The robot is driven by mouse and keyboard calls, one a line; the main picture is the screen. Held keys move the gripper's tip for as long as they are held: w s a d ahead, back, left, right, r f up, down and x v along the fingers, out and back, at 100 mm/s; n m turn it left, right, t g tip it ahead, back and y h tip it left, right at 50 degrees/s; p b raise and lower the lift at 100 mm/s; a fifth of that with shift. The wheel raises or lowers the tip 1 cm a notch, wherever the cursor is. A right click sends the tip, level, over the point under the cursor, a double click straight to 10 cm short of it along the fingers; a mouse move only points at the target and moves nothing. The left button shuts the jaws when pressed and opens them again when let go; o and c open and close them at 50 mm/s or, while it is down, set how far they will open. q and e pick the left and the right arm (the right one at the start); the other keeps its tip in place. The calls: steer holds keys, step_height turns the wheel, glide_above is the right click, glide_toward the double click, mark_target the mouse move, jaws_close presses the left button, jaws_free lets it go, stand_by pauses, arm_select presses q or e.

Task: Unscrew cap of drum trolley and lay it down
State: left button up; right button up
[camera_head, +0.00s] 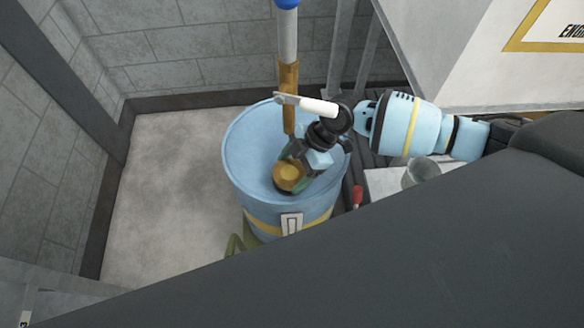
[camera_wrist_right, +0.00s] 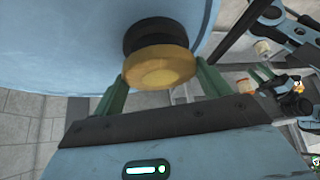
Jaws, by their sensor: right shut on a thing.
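The blue drum (camera_head: 250,150) with a yellow band stands upright in the head view. Its round yellow cap (camera_head: 289,177) is on the drum's top, near the front edge. In the right wrist view the cap (camera_wrist_right: 158,66) sits on a black neck (camera_wrist_right: 155,35) against the blue drum top (camera_wrist_right: 60,40). My right gripper (camera_head: 290,172) reaches in from the right and is shut on the cap, with its green fingers at either side (camera_wrist_right: 160,85). I cannot tell whether the cap has turned on the neck. My left gripper is out of view.
A pump tube (camera_head: 288,80) with a wooden-coloured section and a white handle (camera_head: 318,106) rises from the drum behind my gripper. A grey bucket (camera_head: 420,172) and a red-handled item (camera_head: 357,196) are at right. Walls stand behind; bare floor (camera_head: 160,200) lies left.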

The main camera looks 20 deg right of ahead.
steer(key=shift+f+n+g+b, duration=0.2)
steer(key=shift+n+g+b, duration=0.5)
steer(key=shift+n+b, duration=0.6)
steer(key=shift+w+n+b, duration=0.1)
steer(key=shift+n+b, duration=0.3)
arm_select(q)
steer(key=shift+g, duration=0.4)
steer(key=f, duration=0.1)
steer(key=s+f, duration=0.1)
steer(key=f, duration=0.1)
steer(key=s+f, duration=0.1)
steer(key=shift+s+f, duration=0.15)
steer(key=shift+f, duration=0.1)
arm_select(e)
steer(key=shift+r+n+g, duration=0.15)
steer(key=shift+n+g, duration=0.15)
steer(key=shift+g, duration=0.1)
